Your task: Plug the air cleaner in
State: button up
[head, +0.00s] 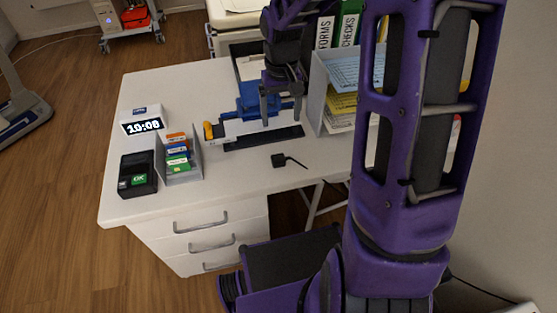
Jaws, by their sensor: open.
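A small black plug (278,160) lies on the white desk near its front edge, with a short dark cord running right toward the edge. My gripper (280,118) points down over the back middle of the desk, open, its grey fingers apart, behind the plug and apart from it. A long black strip (265,138) lies on the desk between them; I cannot tell whether it has sockets. No air cleaner can be identified for certain, and no outlet is clearly visible.
A blue and white device with a yellow knob (208,130) stands close by my gripper. A clock (142,125), card holder (183,172) and black card terminal (137,181) stand left. A file holder (318,92) with papers stands right.

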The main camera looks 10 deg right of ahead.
jog(key=b, duration=0.1)
send_over(278, 158)
jog(key=f, duration=1)
jog(key=shift+d+f, duration=0.3)
jog(key=shift+d, duration=0.05)
jog(key=f, duration=0.3)
jog(key=f+b, duration=0.1)
jog(key=f, duration=0.1)
jog(key=shift+a+f, duration=0.15)
jog(key=shift+a, duration=0.15)
grip_shut()
notch_tip(278, 158, up, 10)
jog(key=p, duration=0.1)
